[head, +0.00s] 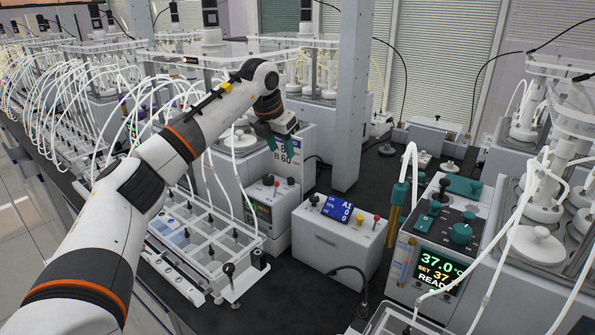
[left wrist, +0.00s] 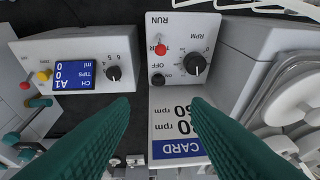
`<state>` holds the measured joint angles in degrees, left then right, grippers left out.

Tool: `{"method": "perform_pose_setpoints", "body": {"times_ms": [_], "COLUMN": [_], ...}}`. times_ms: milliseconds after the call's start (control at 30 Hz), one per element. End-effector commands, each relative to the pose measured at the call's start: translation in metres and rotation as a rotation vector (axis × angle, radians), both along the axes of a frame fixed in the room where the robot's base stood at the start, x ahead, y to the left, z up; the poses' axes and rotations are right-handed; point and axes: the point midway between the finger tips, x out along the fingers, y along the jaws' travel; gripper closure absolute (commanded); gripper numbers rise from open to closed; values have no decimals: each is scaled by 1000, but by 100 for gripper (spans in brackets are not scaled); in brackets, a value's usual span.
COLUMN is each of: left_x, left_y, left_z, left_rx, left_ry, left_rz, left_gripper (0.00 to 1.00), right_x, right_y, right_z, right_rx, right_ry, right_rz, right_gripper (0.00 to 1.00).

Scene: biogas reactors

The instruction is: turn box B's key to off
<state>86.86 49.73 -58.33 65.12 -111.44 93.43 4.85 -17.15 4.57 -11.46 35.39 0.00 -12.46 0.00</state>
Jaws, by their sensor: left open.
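In the left wrist view, upside down, a grey panel (left wrist: 185,30) is marked RUN, OFF and RPM. It carries a red-topped control (left wrist: 160,49) between RUN and OFF, a small round black part (left wrist: 161,80) by OFF and a black RPM knob (left wrist: 196,65). I cannot tell for sure which small part is the key, or its turn. A card (left wrist: 180,125) with 60 rpm adjoins the panel; the card in the head view (head: 286,157) starts with B. My left gripper (head: 283,143) is open and empty above this box (head: 273,212); its teal fingers also frame the wrist view (left wrist: 160,108).
A white box with a blue A1 display (head: 338,207) stands just to the right. Further right is a heater unit (head: 440,260) reading 37.0. A grey post (head: 353,95) rises behind.

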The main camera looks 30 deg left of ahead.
Motion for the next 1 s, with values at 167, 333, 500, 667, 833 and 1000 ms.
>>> {"method": "perform_pose_setpoints", "body": {"times_ms": [167, 333, 500, 667, 833, 1000], "left_x": [10, 24, 35, 41, 43, 43], "left_y": [0, 0, 0, 1, 1, 1], "left_z": [-28, -60, -86, -101, -106, -106], "left_rx": [-1, -3, -4, -3, -4, -4], "left_ry": [6, 6, 3, 1, 0, 0], "left_rz": [-1, -4, -4, -5, -5, -5], "left_gripper": [57, 57, 57, 57, 57, 57], "right_x": [0, 0, 0, 0, 0, 0], "right_y": [0, 0, 0, 0, 0, 0], "right_z": [6, 13, 18, 20, 20, 20], "right_rx": [0, 0, 0, 0, 0, 0], "right_ry": [1, 1, 1, 1, 1, 1], "right_rz": [0, 0, 0, 0, 0, 0], "right_gripper": [64, 64, 64, 64, 64, 64]}}
